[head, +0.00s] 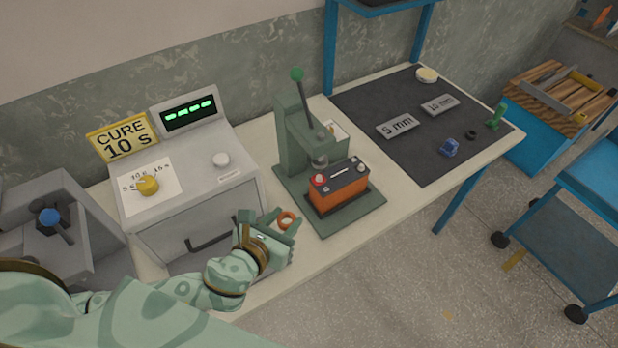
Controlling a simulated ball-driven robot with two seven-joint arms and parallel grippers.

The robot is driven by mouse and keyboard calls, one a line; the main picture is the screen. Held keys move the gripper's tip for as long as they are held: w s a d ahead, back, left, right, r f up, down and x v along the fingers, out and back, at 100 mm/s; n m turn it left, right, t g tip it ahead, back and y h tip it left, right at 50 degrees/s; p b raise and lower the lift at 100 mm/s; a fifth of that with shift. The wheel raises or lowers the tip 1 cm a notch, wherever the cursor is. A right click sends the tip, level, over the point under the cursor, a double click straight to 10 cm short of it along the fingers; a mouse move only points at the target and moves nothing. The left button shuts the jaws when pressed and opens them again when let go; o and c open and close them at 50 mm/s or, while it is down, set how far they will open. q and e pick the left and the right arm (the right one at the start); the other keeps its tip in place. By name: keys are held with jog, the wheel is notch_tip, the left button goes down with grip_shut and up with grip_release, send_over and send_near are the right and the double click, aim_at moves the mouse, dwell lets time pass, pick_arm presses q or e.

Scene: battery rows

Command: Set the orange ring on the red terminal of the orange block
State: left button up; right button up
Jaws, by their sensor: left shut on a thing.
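The orange block (338,196) has a dark top and sits on the green base of the press. Its red terminal (319,179) is at the left end of its top, near the press column. My left gripper (284,222) is shut on the orange ring (287,220), in front and to the left of the block. The ring is apart from the red terminal. My right gripper does not show.
The green press (293,133) with a raised lever stands behind the block. A grey oven (190,190) with a "CURE 10 s" sign is at left. A dark mat (385,110) at right holds two labelled grey plates, a blue piece (449,147) and small items.

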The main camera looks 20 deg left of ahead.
pick_arm(q)
send_near(317, 183)
jog(key=w, duration=0.7)
jog(key=w+d+b, duration=0.1)
jog(key=w, duration=0.1)
jog(key=shift+w+d+r+b, duration=0.1)
jog(key=shift+w+r+b, duration=0.05)
jog(key=shift+w+b, duration=0.15)
jog(key=shift+s+f+b, duration=0.1)
jog(key=shift+f+b, duration=0.25)
jog(key=shift+f, duration=0.55)
jog(key=shift+r, duration=0.15)
jog(key=shift+f, duration=0.2)
jog(key=o, duration=0.9)
jog(key=shift+o, duration=0.2)
